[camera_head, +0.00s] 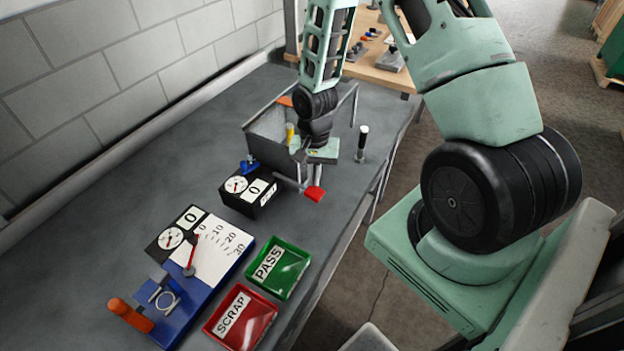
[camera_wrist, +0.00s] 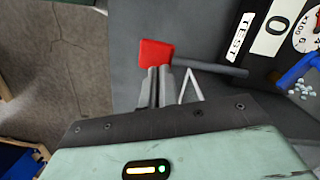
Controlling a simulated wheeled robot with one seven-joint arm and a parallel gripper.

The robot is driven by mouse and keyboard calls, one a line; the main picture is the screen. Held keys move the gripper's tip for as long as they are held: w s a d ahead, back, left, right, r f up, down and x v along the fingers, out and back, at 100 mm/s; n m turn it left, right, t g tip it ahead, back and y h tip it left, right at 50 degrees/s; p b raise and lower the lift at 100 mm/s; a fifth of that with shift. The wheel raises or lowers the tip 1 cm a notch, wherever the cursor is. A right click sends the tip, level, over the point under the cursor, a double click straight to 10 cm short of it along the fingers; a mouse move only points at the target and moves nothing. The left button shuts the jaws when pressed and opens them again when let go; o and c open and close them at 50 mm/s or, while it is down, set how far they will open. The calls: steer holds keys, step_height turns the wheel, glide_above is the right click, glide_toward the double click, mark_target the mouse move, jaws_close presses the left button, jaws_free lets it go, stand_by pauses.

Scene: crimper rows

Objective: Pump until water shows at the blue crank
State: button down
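A red paddle (camera_wrist: 157,53) sits at the end of a grey bar in the wrist view; in the head view it shows at the bench's right side (camera_head: 315,194). My gripper (camera_wrist: 159,72) points at the paddle. Its two grey fingers look closed together, with tips at the paddle's near edge; whether they touch is unclear. A blue crank-like part (camera_wrist: 300,68) is at the right edge of the wrist view, and beside the black gauge box in the head view (camera_head: 250,166). Several small pale bits (camera_wrist: 299,90) lie beside it; I cannot tell if they are water.
The black gauge box (camera_head: 246,192) reads 0. Nearer are a blue fixture with a dial plate (camera_head: 218,245), a green PASS tray (camera_head: 279,267) and red SCRAP tray (camera_head: 241,318).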

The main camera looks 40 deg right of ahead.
steer(key=shift+w+d+r+m+t, duration=0.15)
steer(key=shift+w+d+r, duration=0.05)
steer(key=shift+w+d, duration=0.25)
steer(key=shift+w+d+r+m+t, duration=0.15)
steer(key=shift+w+d, duration=0.25)
steer(key=shift+d, duration=0.05)
step_height(320, 180, up, 7)
steer(key=a+p, duration=0.1)
steer(key=p, duration=0.5)
steer(key=shift+s+r, duration=0.15)
steer(key=shift+s, duration=0.3)
steer(key=shift+a, duration=0.1)
